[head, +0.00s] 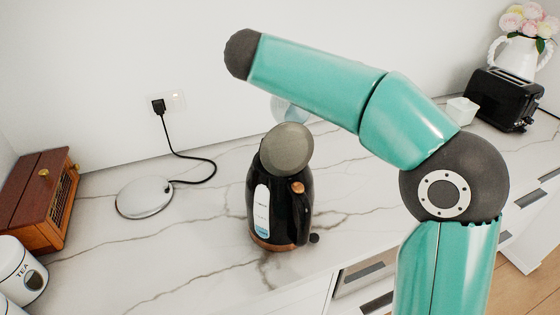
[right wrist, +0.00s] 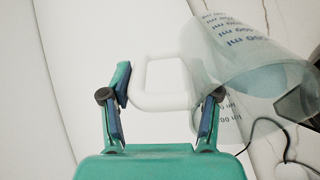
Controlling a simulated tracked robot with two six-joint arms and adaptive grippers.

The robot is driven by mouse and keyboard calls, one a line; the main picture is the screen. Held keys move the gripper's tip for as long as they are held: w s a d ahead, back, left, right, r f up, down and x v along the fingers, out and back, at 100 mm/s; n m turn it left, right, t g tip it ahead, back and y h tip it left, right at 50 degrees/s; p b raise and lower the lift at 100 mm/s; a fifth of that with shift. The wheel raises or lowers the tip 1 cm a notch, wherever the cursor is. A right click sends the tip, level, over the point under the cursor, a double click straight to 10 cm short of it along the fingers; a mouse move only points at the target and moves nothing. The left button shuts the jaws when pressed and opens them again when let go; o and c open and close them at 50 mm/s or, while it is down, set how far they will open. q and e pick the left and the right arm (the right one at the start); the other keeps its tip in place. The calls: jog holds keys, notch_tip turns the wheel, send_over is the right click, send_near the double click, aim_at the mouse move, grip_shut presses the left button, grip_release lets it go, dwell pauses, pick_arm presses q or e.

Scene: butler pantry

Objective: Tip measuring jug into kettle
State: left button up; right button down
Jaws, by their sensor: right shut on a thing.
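The black kettle (head: 259,218) stands upright on the marble counter, off its base, with a wooden handle part at its right side and a pale water window. Its grey round lid (head: 287,149) is raised. The clear measuring jug (right wrist: 240,65), with blue markings and a white handle (right wrist: 163,101), is in my right gripper (right wrist: 168,90), which is shut on the handle. In the head view only a bluish bit of the jug (head: 291,110) shows behind my right arm, beyond the kettle; the right gripper is hidden there. The jug's contents are unclear. My left gripper is out of view.
The round kettle base (head: 145,197) lies left of the kettle, its black cord (head: 208,160) running to a wall socket (head: 174,101). A toaster (head: 503,99) and flower jug (head: 515,56) stand far right.

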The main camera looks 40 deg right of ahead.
jog(key=shift+r, duration=0.1)
dwell(0.3)
jog(key=shift+d+p, duration=0.1)
jog(key=shift+p, duration=0.2)
jog(key=d+f+y+p, duration=0.1)
jog(key=p, duration=0.2)
jog(key=w+f+g+y+p, duration=0.1)
jog(key=p, duration=0.2)
jog(key=shift+d+y, duration=0.3)
jog(key=shift+d, duration=0.1)
jog(key=shift+d+f+g+y+p, duration=0.2)
jog(key=shift+f+g+y+p, duration=0.1)
jog(key=shift+f+g+p, duration=0.2)
jog(key=shift+w+p, duration=0.1)
jog(key=shift+p, duration=0.2)
jog(key=shift+w+d+f+y+p, duration=0.15)
jog(key=shift+d+f+y+p, duration=0.15)
jog(key=shift+f+y+p, duration=0.25)
jog(key=shift+w+d+f+g+y, duration=0.15)
jog(key=shift+f+g+y, duration=0.1)
jog(key=shift+f+y, duration=0.15)
jog(key=shift+w+d+f+g+y, duration=0.1)
jog(key=shift+d+f+g+y, duration=0.05)
jog(key=shift+f+g+y, duration=0.15)
jog(key=shift+s+a, duration=0.1)
jog(key=shift+r, duration=0.1)
